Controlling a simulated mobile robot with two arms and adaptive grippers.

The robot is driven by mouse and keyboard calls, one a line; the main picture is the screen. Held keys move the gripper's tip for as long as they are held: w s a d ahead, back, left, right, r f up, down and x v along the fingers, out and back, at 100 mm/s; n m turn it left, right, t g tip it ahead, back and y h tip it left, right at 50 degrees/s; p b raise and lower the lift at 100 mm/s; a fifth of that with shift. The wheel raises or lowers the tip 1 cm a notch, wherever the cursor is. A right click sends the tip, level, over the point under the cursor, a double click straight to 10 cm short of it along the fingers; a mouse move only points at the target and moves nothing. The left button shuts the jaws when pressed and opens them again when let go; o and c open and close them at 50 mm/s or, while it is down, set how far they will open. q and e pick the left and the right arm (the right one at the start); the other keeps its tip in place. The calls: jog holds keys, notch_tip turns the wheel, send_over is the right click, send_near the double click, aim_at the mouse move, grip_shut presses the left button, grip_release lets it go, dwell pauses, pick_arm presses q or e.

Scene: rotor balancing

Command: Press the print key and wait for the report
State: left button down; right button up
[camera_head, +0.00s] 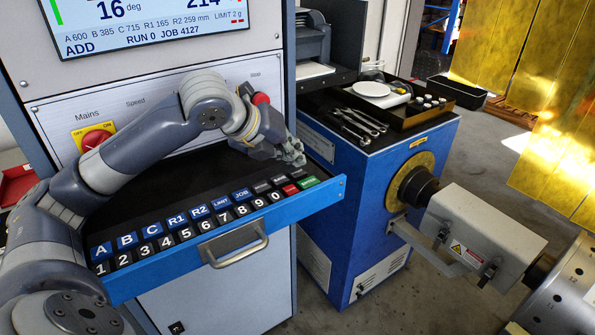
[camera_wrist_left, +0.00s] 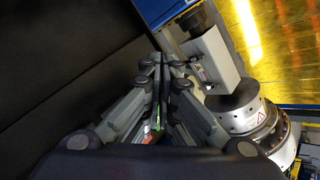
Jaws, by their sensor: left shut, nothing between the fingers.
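The keyboard drawer (camera_head: 215,225) is pulled out from the cabinet, with blue letter keys, black number keys, a red key (camera_head: 290,189) and a green key (camera_head: 307,182) at its right end. A few dark keys (camera_head: 262,187) sit behind these; their labels are too small to read, so I cannot tell which is the print key. My left gripper (camera_head: 298,160) is shut and empty over the drawer's back right corner, close to the dark keys. Whether it touches one is unclear. In the left wrist view its fingers (camera_wrist_left: 160,65) are together. My right gripper is not in view.
The screen (camera_head: 150,22) above reads "ADD" and "RUN 0 JOB 4127". A printer-like device (camera_head: 308,40) stands behind the gripper, with a white sheet or tray at its front. The blue cabinet (camera_head: 345,210) at right carries tools and a scale; a rotor machine (camera_head: 475,235) stands beyond.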

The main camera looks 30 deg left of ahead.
pick_arm(q)
jog(key=shift+f, duration=0.15)
jog(key=shift+f, duration=0.25)
